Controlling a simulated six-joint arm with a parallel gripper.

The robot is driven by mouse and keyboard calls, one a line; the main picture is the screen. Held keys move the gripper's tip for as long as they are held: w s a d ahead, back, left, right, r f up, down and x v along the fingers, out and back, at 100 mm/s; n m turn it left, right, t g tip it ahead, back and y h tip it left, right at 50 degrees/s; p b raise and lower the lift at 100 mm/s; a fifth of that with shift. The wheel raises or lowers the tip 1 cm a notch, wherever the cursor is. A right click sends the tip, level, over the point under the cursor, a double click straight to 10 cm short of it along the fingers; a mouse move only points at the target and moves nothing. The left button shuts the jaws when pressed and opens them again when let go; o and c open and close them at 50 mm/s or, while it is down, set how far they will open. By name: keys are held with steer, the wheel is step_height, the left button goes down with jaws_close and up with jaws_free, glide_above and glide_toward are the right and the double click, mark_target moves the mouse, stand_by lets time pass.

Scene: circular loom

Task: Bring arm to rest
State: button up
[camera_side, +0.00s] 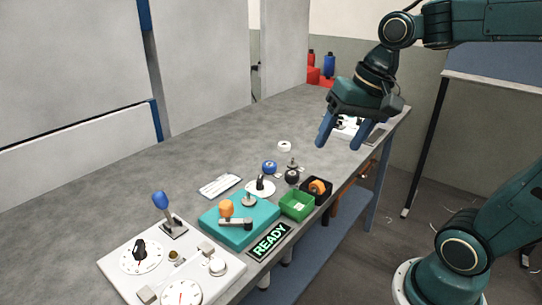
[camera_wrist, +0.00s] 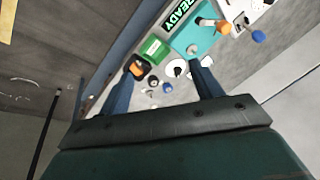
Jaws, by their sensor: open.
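My gripper (camera_side: 339,143) hangs above the far right part of the grey workbench, its two blue fingers spread apart with nothing between them. In the wrist view my gripper (camera_wrist: 160,78) is also open, its fingers reaching toward the bench from above. It touches nothing that I can see. The arm comes in from the right side of the side view. No circular loom can be made out clearly.
On the bench (camera_side: 130,190) stand a white panel (camera_side: 118,262) with dials and a blue-knobbed lever (camera_side: 160,201), a teal block (camera_side: 262,215), a green bin (camera_side: 297,205), a black bin (camera_side: 316,187) and a READY sign (camera_side: 269,242). The bench's left rear surface is clear.

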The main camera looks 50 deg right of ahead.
steer(key=s+a+f+n+t+h, duration=0.1)
steer(key=s+f+n+t, duration=0.1)
steer(key=s+n, duration=0.4)
steer(key=shift+s+a+n, duration=0.35)
steer(key=shift+s+n, duration=0.05)
steer(key=shift+s, duration=0.45)
stand_by(0.7)
